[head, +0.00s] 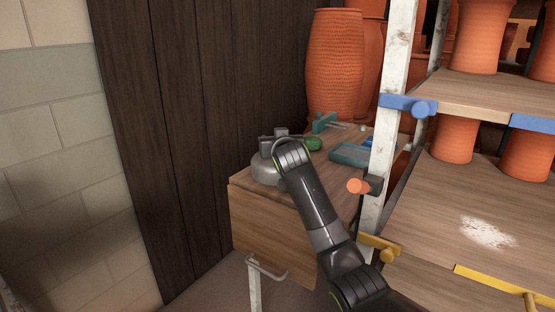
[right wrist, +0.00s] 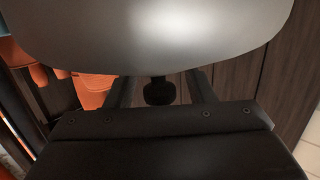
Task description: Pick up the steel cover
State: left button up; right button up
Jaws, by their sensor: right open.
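The steel cover (head: 264,172) is a grey metal dome on the left end of a wooden table (head: 275,222). My right gripper (head: 273,142) is at the cover from above and partly hides it. In the right wrist view the cover's smooth grey surface (right wrist: 160,35) fills the top. Its black knob (right wrist: 159,93) sits between the two fingers of the right gripper (right wrist: 162,86), with a visible gap on each side. The right gripper is open. My left gripper is in neither view.
A green round object (head: 313,143), a teal tool (head: 323,122) and a teal tray (head: 349,155) lie right of the cover. Tall terracotta pots (head: 334,65) stand behind. A rack with a white post (head: 393,75) rises close on the right. A dark plank wall (head: 200,110) is left.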

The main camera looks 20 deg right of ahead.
grip_shut()
jog(key=shift+r, duration=0.15)
